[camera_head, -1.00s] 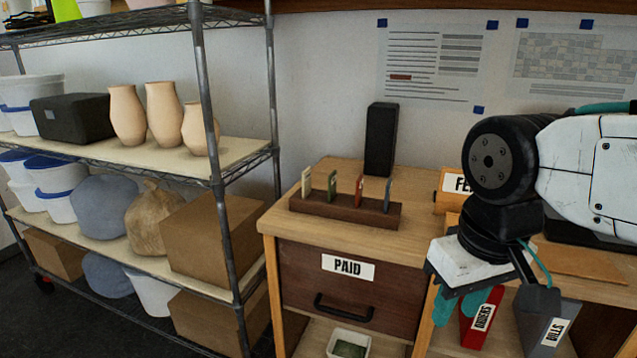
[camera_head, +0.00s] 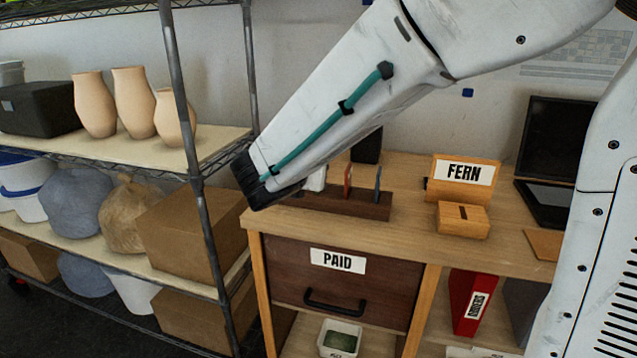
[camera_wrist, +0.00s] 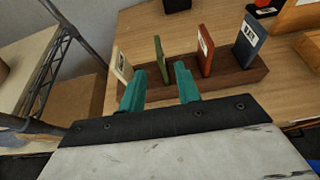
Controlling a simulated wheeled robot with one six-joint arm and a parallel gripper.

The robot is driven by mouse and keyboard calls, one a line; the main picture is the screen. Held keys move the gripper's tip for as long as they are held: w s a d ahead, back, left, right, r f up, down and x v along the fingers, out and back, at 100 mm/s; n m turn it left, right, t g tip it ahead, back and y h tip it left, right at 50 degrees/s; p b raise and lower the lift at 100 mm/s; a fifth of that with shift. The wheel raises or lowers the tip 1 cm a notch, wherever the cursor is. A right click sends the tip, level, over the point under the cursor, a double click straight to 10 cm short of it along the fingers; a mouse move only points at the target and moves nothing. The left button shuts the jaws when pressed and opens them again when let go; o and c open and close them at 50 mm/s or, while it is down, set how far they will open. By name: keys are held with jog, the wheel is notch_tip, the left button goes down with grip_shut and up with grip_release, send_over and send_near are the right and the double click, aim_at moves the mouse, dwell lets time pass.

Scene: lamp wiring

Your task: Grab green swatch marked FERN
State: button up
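In the wrist view the green swatch (camera_wrist: 160,58) stands upright in the dark wooden rack (camera_wrist: 226,84), second from the left. Its label cannot be read. My gripper (camera_wrist: 159,72) is open, its two teal fingers apart, with the green swatch seen between and just beyond their tips. No contact is visible. A cream swatch (camera_wrist: 122,66) stands to its left, a red swatch (camera_wrist: 205,50) and a blue swatch (camera_wrist: 245,48) to its right. In the head view my arm hides the green swatch and fingers; the rack's right part (camera_head: 365,204) shows.
A wooden sign reading FERN (camera_head: 464,172) and a slotted wooden block (camera_head: 462,219) stand right of the rack. A black upright box (camera_head: 367,147) is behind it. The wire shelf's post (camera_head: 190,140) is close to my arm on the left.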

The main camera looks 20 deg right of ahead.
jog(key=x, duration=0.7)
jog(key=shift+w+d+r, duration=0.3)
jog(key=shift+w, duration=0.05)
grip_shut()
